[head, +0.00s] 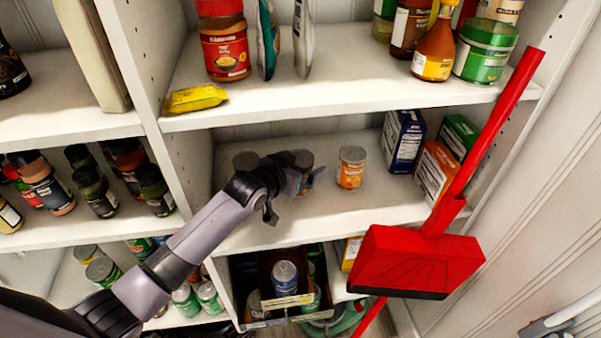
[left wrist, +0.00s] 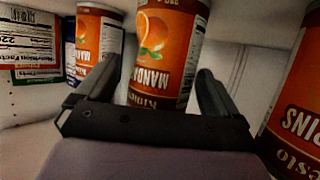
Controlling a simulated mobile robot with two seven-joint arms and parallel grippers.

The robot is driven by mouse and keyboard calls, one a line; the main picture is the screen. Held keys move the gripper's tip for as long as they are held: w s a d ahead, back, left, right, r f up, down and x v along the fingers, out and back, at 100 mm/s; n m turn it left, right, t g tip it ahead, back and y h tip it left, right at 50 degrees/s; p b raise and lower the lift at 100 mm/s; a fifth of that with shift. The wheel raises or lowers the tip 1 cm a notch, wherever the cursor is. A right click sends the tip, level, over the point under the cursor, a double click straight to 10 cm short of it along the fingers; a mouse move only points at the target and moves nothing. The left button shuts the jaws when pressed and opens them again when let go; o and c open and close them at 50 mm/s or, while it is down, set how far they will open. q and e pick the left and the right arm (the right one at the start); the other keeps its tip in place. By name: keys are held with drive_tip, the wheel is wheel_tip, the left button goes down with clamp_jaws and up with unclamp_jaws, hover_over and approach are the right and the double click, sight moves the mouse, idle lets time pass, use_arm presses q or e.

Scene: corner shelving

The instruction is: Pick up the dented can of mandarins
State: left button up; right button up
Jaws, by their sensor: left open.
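Three cans stand on the middle shelf. The middle can (head: 304,159) is partly hidden by my left gripper (head: 297,190) in the head view. In the left wrist view this orange mandarin can (left wrist: 166,50) is framed between the open fingers of my left gripper (left wrist: 158,82), just beyond them. A second mandarin can (head: 351,167) stands to its right in the head view and shows at the left in the left wrist view (left wrist: 90,45). A third can (head: 245,160) is behind my left arm; it shows large at the right edge (left wrist: 298,110). I cannot tell which is dented.
Boxes (head: 404,140) stand at the right end of the shelf. A red dustpan (head: 415,258) with a long handle crosses the right front. A yellow packet (head: 196,98) lies on the shelf above. A dark crate (head: 245,275) with cans sits below.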

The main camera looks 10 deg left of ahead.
use_arm(q)
drive_tip(key=c, duration=1.3)
drive_tip(key=shift+r, duration=0.1)
